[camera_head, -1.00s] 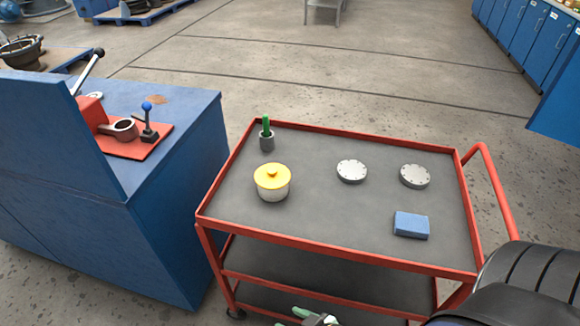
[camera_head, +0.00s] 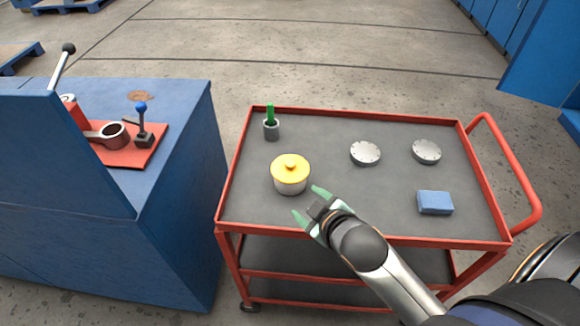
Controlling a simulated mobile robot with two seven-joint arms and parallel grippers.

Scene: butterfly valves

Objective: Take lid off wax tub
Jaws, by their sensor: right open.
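The wax tub (camera_head: 291,186) is a pale round pot on the cart's grey top, left of the middle. Its yellow lid (camera_head: 290,164) with a small knob sits on top of it. My right gripper (camera_head: 308,203) has green fingertips spread apart, with nothing between them. It is just below and right of the tub in the picture, apart from the lid. I cannot tell its exact height above the cart top. My left gripper is not in view.
The red-rimmed cart (camera_head: 330,222) also holds a grey cup with a green item (camera_head: 270,126), two grey flanged discs (camera_head: 365,153) (camera_head: 426,151) and a blue block (camera_head: 435,202). A blue bench (camera_head: 170,190) with a lever fixture stands at left.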

